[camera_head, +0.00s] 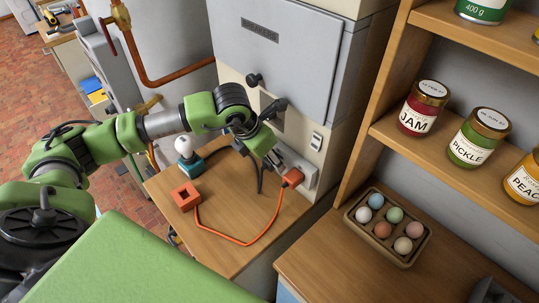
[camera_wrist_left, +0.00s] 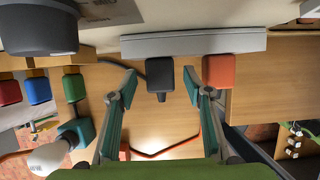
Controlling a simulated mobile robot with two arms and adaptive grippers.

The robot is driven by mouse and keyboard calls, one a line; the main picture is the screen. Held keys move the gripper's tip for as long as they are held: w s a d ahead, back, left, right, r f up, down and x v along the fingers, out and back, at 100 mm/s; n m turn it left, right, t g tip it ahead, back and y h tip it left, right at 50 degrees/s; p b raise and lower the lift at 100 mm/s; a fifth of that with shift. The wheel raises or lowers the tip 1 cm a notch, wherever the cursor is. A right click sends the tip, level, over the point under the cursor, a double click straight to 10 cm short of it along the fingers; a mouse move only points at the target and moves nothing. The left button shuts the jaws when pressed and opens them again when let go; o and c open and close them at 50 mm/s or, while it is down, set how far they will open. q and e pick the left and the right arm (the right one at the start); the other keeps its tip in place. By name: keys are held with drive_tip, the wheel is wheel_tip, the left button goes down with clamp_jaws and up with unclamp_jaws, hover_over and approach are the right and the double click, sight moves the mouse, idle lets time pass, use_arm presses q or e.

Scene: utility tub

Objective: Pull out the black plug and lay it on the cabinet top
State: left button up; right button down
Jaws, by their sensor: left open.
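The black plug (camera_wrist_left: 160,74) sits in the pale socket strip (camera_wrist_left: 195,45) in the left wrist view, left of an orange plug (camera_wrist_left: 219,71). My left gripper (camera_wrist_left: 160,84) is open, one finger on each side of the black plug in that view; I cannot tell how far the tips reach along it. In the head view my left gripper (camera_head: 272,157) is at the socket strip (camera_head: 303,168) and hides the black plug. The wooden cabinet top (camera_head: 240,222) lies below. My right gripper is not in view.
The orange plug (camera_head: 292,177) has a cord looping across the cabinet top to an orange block (camera_head: 185,196). A white bulb (camera_head: 184,145) on a teal base stands behind the block. An egg tray (camera_head: 375,250) sits on the right counter. The cabinet top inside the cord loop is clear.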

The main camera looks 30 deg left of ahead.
use_arm(q)
drive_tip(key=shift+f, duration=0.1)
drive_tip(key=c, duration=1.2)
drive_tip(key=shift+s, duration=0.15)
drive_tip(key=shift+s+a+b, duration=0.25)
drive_tip(key=shift+s+b, duration=0.05)
drive_tip(key=shift+s, duration=0.35)
drive_tip(key=shift+s, duration=0.1)
drive_tip(key=shift+s+a, duration=0.1)
